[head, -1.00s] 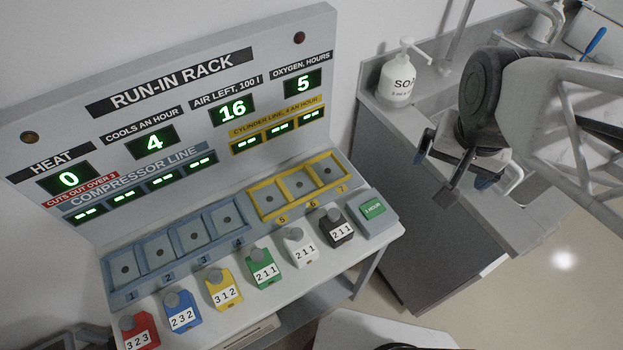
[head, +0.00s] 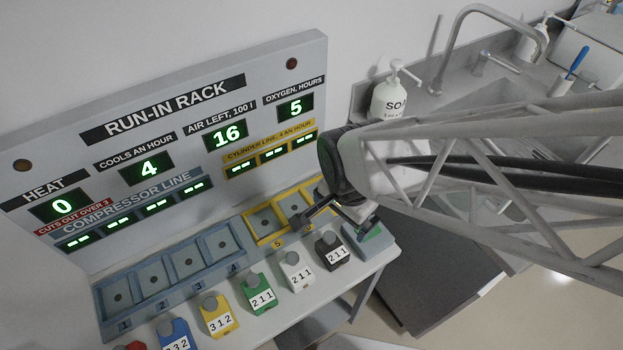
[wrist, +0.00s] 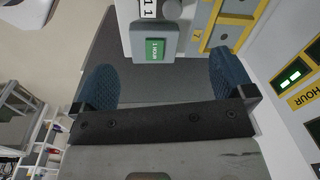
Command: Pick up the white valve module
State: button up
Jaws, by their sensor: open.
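The white valve module (head: 297,274) stands upright on the front ledge of the rack, with a grey knob on top and a label reading 211. It is between the green module (head: 257,294) and the black module (head: 332,252). My gripper (head: 338,221) is open and empty, above the right end of the rack, behind and to the right of the white module. In the wrist view my gripper (wrist: 168,85) shows two blue pads spread apart, with the green 1 HOUR button (wrist: 155,49) beyond them. The white module cannot be made out in the wrist view.
Yellow (head: 219,316), blue (head: 174,336) and red modules stand left along the ledge. Empty blue bays (head: 190,265) and yellow bays (head: 264,222) lie behind, below the upright display panel (head: 200,120). A soap bottle (head: 390,98) and sink are at the right.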

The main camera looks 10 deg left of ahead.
aim_at(297, 269)
jog(key=s+a+f+m, duration=0.1)
jog(key=s+a+f, duration=0.1)
jog(key=f, duration=0.1)
jog(key=s+a+f+m, duration=0.1)
jog(key=s+a+f, duration=0.1)
jog(key=a, duration=0.1)
jog(key=s+a+f, duration=0.2)
jog(key=a+f, duration=0.1)
jog(key=shift+s+a+f+m+g, duration=0.2)
jog(key=shift+f+m+g, duration=0.1)
jog(key=shift+m, duration=0.1)
jog(key=shift+f, duration=0.1)
jog(key=shift+f, duration=1.2)
jog(key=shift+f, duration=0.1)
jog(key=shift+d+f, duration=0.15)
jog(key=shift+f, duration=2.35)
jog(key=shift+c, duration=0.5)
jog(key=c, duration=1)
